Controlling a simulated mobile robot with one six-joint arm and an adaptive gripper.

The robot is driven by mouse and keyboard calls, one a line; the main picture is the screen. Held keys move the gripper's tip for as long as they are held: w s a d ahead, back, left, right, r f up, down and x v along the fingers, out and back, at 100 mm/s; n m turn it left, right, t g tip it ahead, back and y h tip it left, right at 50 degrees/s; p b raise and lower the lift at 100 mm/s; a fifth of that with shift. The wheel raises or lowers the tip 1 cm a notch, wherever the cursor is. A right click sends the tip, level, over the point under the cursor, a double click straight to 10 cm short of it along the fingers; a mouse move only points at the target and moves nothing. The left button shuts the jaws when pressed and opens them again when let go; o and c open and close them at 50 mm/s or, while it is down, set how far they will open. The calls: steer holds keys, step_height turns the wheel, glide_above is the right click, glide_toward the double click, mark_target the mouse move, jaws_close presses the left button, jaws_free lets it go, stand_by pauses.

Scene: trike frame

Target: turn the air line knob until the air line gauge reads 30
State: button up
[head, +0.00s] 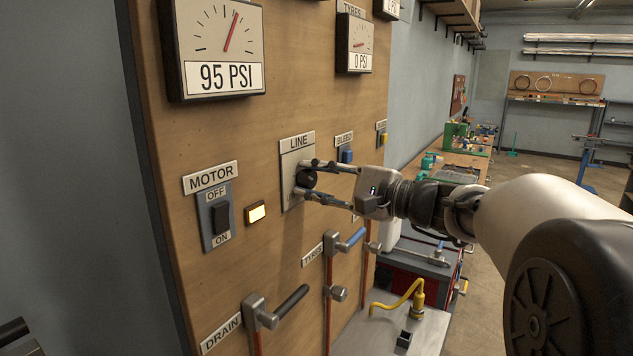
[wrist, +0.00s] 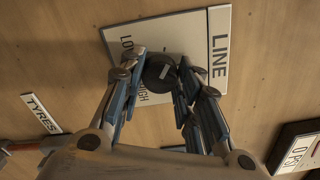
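The air line knob (head: 307,180) is small, round and black, on a pale plate marked LINE (head: 291,160) on the wooden board. My gripper (head: 304,179) has one finger above the knob and one below it. In the wrist view the knob (wrist: 159,71) lies between the two fingertips (wrist: 160,75), which appear shut on its sides. A light pointer mark shows on its face, and the scale lettering is partly covered by the fingers. The large gauge (head: 218,45) at the upper left reads 95 PSI; its name label is out of view.
A second gauge (head: 354,44) reads 0 PSI under a TYRES label. Left of the knob are the motor switch (head: 220,219) and a lit lamp (head: 256,213). A blue button (head: 347,156) is close to the right; lever valves (head: 275,309) are below.

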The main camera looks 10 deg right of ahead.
steer(key=o, duration=0.4)
steer(key=v, duration=1.2)
